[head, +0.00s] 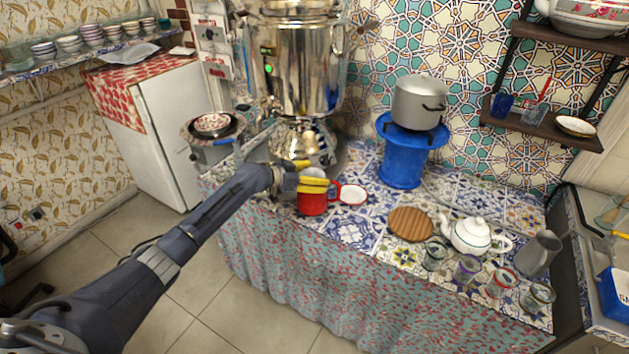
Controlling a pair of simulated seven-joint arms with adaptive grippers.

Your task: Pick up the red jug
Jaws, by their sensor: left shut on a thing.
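The red jug (313,205) stands upright near the front left of the tiled counter, below the samovar. My left gripper (309,182) is at the jug, with its yellow fingers at the jug's upper part. It is shut on the red jug. The fingers hide part of the jug's rim and side. I cannot tell whether the jug's base touches the counter. My right gripper does not show.
The large silver samovar (303,70) stands just behind the jug. A small red-rimmed dish (353,194) is right beside it. A wooden board (410,224), a white teapot (470,235) and several glasses stand farther right.

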